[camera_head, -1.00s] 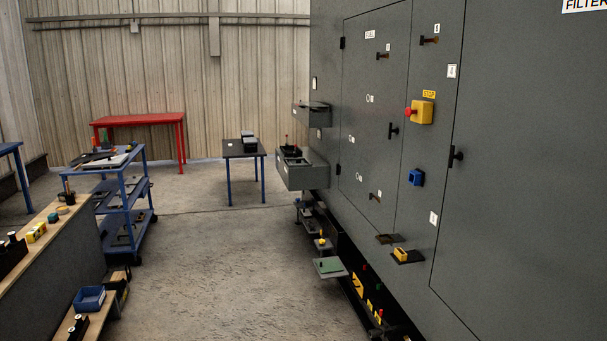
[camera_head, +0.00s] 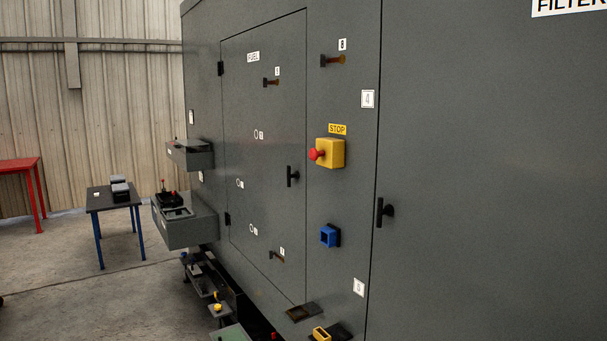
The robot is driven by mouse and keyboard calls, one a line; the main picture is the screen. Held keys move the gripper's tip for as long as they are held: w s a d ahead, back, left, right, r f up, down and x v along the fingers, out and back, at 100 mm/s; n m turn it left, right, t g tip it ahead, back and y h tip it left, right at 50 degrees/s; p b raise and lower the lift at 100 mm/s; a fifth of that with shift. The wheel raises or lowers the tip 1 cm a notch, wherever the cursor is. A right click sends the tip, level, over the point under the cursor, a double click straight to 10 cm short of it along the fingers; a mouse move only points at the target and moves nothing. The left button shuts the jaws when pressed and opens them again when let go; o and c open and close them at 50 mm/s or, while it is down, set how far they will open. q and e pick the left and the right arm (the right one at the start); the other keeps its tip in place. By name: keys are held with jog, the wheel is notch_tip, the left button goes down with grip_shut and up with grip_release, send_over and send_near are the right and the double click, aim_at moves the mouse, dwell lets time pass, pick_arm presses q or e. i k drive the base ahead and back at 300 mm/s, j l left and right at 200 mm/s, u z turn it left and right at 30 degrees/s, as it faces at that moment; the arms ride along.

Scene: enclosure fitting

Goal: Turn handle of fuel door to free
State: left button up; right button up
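The fuel door (camera_head: 265,150) is a grey panel in the enclosure wall, marked with a "FUEL" label (camera_head: 253,57), and looks closed. Its black handle (camera_head: 292,176) is at the right edge, about mid-height, and stands roughly upright. Small latches sit on the door near the top (camera_head: 271,82) and near the bottom (camera_head: 276,256). Another latch (camera_head: 333,60) is on the panel to the right of the door. Neither of my grippers is in view.
A yellow stop box with a red button (camera_head: 329,153) and a blue holder (camera_head: 329,236) project right of the door. Grey trays (camera_head: 185,230) stick out at its left. A second black handle (camera_head: 383,212) is farther right. Open floor lies at the lower left.

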aim_at(290, 176)
jog(key=i+j+z, duration=0.5)
jog(key=z, duration=0.2)
jog(key=i+j+z, duration=0.15)
jog(key=j+z, duration=0.2)
jog(key=j, duration=0.05)
